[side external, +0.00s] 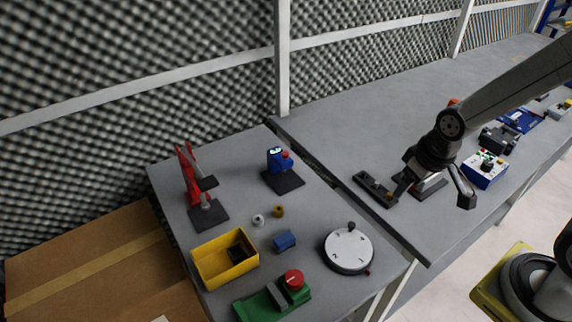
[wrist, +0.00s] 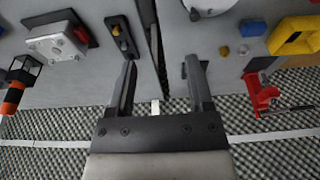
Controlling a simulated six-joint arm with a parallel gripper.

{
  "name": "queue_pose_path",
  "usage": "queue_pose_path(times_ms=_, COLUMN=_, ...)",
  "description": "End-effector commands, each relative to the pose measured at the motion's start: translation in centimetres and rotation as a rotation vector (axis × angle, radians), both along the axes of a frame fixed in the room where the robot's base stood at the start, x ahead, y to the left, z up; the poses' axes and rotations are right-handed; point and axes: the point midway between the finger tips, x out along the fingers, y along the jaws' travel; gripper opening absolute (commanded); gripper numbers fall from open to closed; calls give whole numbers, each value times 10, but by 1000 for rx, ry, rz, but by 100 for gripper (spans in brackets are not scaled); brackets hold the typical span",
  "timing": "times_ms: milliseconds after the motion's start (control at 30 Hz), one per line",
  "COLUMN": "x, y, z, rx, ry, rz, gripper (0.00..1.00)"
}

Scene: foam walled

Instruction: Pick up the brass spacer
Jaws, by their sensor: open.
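The brass spacer (side external: 279,211) is a small brass-coloured ring on the left-hand grey table in the side view, next to a similar silver ring (side external: 258,220). In the wrist view the brass spacer (wrist: 224,51) shows to the right of the right finger, apart from it. My gripper (side external: 434,197) is over the near end of the right-hand table, well to the right of the spacer. Its two fingers (wrist: 160,66) are spread wide, with nothing between them. The gap between the tables lies below them in the wrist view.
Around the spacer stand a blue device (side external: 278,160) on a black base, a blue block (side external: 285,241), a round white-topped plate (side external: 348,249), a yellow bin (side external: 226,263) and a red press (side external: 190,175). A dark block (side external: 375,188) lies beside my gripper. Foam walls rise behind.

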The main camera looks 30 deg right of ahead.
Motion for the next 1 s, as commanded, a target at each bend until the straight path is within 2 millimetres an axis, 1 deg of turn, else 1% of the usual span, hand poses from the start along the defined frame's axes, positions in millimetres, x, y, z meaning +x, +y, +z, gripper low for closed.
queue_pose_path(times_ms=100, x=0, y=0, z=0, rx=0, ry=0, rz=0, gripper=67)
queue_pose_path(times_ms=133, x=0, y=0, z=0, rx=0, ry=0, rz=0, gripper=73)
queue_pose_path(times_ms=167, x=0, y=0, z=0, rx=0, ry=0, rz=0, gripper=82)
queue_pose_path(times_ms=500, x=0, y=0, z=0, rx=2, ry=2, rz=-4, gripper=82)
queue_pose_path(times_ms=667, x=3, y=2, z=-4, rx=27, ry=29, rz=-48, gripper=82)
queue_pose_path(times_ms=867, x=10, y=10, z=-18, rx=115, ry=122, rz=-200, gripper=82)
queue_pose_path(times_ms=1000, x=19, y=21, z=-32, rx=212, ry=220, rz=-360, gripper=82)
